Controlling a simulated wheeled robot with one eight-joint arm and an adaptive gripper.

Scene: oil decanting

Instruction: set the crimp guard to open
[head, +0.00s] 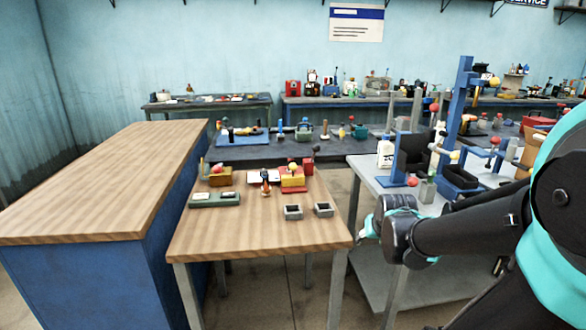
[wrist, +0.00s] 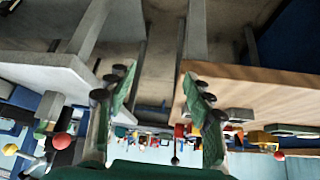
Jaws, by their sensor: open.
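I cannot tell for certain which part is the crimp guard. A small red-and-yellow device (head: 293,182) with a ball-topped lever stands at the back right of the small wooden table (head: 255,236). A tall blue frame (head: 461,115) with red and yellow knobs stands on the grey table at right. My gripper (head: 366,226) is beside the right edge of the wooden table, in front of the grey table, apart from both devices. In the wrist view its green fingers (wrist: 162,105) are spread with nothing between them.
Two small grey open boxes (head: 293,212) and a grey-green tray (head: 214,200) sit on the wooden table. A white bottle (head: 385,153) stands on the grey table (head: 369,172). A long wooden counter (head: 100,185) is at left. The wooden table's front is clear.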

